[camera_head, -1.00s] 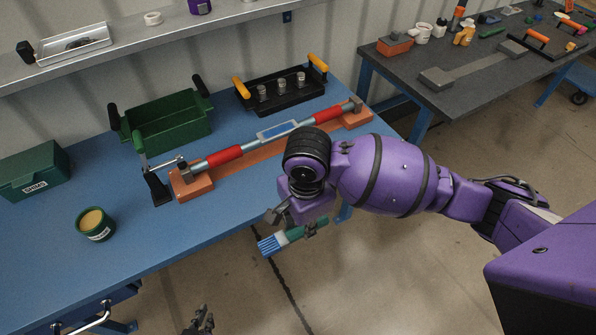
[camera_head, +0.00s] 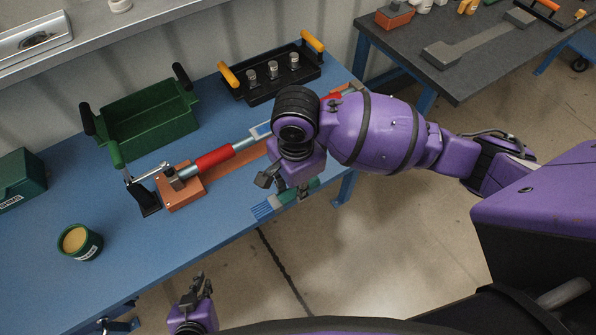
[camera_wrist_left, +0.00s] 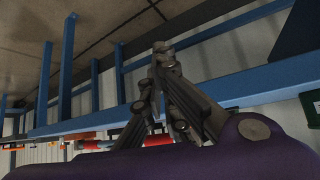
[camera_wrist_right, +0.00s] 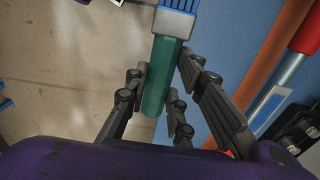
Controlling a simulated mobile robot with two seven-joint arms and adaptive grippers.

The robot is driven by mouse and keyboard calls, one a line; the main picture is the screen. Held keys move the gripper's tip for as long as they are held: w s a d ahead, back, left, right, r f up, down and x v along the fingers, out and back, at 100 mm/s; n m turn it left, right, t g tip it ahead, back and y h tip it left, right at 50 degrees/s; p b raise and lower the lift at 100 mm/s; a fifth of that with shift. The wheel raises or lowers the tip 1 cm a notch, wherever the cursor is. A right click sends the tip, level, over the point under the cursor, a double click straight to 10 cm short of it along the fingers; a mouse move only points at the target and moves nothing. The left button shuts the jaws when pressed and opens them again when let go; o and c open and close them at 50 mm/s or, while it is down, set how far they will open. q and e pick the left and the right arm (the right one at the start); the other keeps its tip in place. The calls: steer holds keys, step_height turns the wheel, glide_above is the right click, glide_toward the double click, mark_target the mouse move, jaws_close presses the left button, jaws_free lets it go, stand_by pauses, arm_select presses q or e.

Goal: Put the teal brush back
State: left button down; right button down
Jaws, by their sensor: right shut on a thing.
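The teal brush (camera_head: 313,184) has a teal handle, a pale ferrule and blue bristles. My right gripper (camera_head: 285,192) is shut on its handle and holds it by the front edge of the blue table, bristles pointing left. In the right wrist view the teal brush (camera_wrist_right: 165,84) lies between the two fingers of the right gripper (camera_wrist_right: 160,80), bristles away from the palm. My left gripper (camera_head: 198,287) is empty in front of the table, low in the head view. In the left wrist view the fingertips of the left gripper (camera_wrist_left: 163,58) meet.
The blue table (camera_head: 120,225) carries a yellow-filled green pot (camera_head: 80,243), a green open box (camera_head: 150,120), a black tray (camera_head: 270,85) with several metal fittings, and a red-and-silver bar (camera_head: 213,160) on orange blocks. A dark green case (camera_head: 18,180) stands left.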

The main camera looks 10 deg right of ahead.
steer(key=shift+w+d+f, duration=0.15)
steer(key=shift+w, duration=0.15)
steer(key=w+d+f+b, duration=0.1)
steer(key=w+f, duration=0.1)
steer(key=w, duration=0.1)
steer(key=w+d+f, duration=0.2)
steer(key=w+f, duration=0.1)
steer(key=w, duration=0.1)
steer(key=w+d+f+b, duration=0.1)
steer(key=w+d+f, duration=0.1)
steer(key=w+f, duration=0.1)
steer(key=shift+w+f+b, duration=0.25)
steer(key=shift+w+b, duration=0.05)
steer(key=shift+w, duration=0.35)
steer(key=shift+w+d+f, duration=0.1)
steer(key=shift+w+f, duration=0.25)
steer(key=shift+w+d+f, duration=0.1)
steer(key=shift+w+f, duration=0.15)
steer(key=shift+f, duration=1.2)
steer(key=c, duration=1.9)
jaws_free()
steer(key=shift+c, duration=0.2)
steer(key=o, duration=0.4)
arm_select(q)
steer(key=f, duration=0.1)
steer(key=s+f, duration=0.1)
steer(key=shift+s+a+f, duration=0.15)
steer(key=shift+a+f, duration=0.15)
steer(key=shift+a, duration=0.05)
